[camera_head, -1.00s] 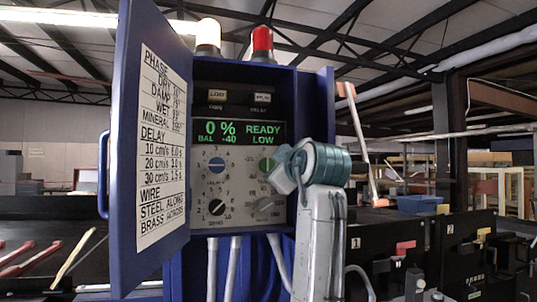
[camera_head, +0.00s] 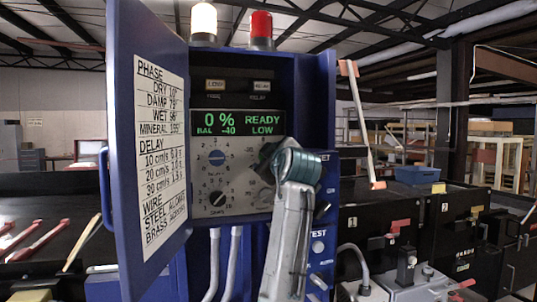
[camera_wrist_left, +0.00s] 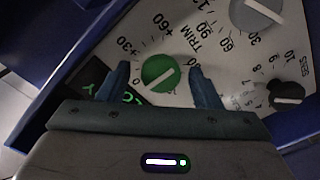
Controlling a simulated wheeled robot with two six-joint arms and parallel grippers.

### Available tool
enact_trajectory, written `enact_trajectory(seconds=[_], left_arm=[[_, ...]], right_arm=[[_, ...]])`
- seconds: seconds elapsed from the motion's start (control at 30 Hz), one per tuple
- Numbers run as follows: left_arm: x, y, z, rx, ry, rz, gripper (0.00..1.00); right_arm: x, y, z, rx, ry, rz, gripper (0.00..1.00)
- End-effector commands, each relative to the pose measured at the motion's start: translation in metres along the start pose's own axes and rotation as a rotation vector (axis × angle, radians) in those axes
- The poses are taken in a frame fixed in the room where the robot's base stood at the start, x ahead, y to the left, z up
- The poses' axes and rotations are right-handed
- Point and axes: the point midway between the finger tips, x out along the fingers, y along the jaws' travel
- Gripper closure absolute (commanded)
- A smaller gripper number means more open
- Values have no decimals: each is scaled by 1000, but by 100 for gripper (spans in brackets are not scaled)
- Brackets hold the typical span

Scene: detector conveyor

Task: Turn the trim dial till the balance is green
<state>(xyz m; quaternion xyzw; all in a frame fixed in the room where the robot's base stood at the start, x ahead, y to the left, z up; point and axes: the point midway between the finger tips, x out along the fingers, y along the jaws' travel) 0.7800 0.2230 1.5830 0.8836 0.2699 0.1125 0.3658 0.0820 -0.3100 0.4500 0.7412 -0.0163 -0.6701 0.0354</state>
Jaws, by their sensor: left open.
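The green trim dial (camera_wrist_left: 160,73) shows in the left wrist view beside the word TRIM. A pale line crosses its face. My left gripper (camera_wrist_left: 161,84) is open, with one finger on each side of the dial; I cannot tell whether they touch it. In the head view my left gripper (camera_head: 267,157) is at the right side of the control panel (camera_head: 234,190) and hides the trim dial. The display (camera_head: 238,124) reads 0 %, READY, BAL -40 and LOW, all in green letters. My right gripper is not in view.
The cabinet's blue door (camera_head: 122,150) stands open at the left, with a printed chart on it. A grey knob (camera_wrist_left: 258,12) is near the trim dial in the wrist view.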

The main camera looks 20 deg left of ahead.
Motion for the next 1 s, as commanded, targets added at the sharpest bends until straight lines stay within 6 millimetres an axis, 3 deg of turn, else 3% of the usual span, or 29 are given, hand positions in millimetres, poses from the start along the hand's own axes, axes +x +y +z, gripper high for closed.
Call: enact_trajectory(seconds=[0.13,0.17,0.37,0.67,1.0], left_arm=[[0,0,0,0,0,0,41],[0,0,0,0,0,0,45],[0,0,0,1,0,-1,85],[0,-1,0,27,0,-1,85],[0,-1,1,226,0,-2,85]], right_arm=[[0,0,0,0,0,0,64],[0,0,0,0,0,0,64],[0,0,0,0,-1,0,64],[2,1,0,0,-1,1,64],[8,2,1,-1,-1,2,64]])
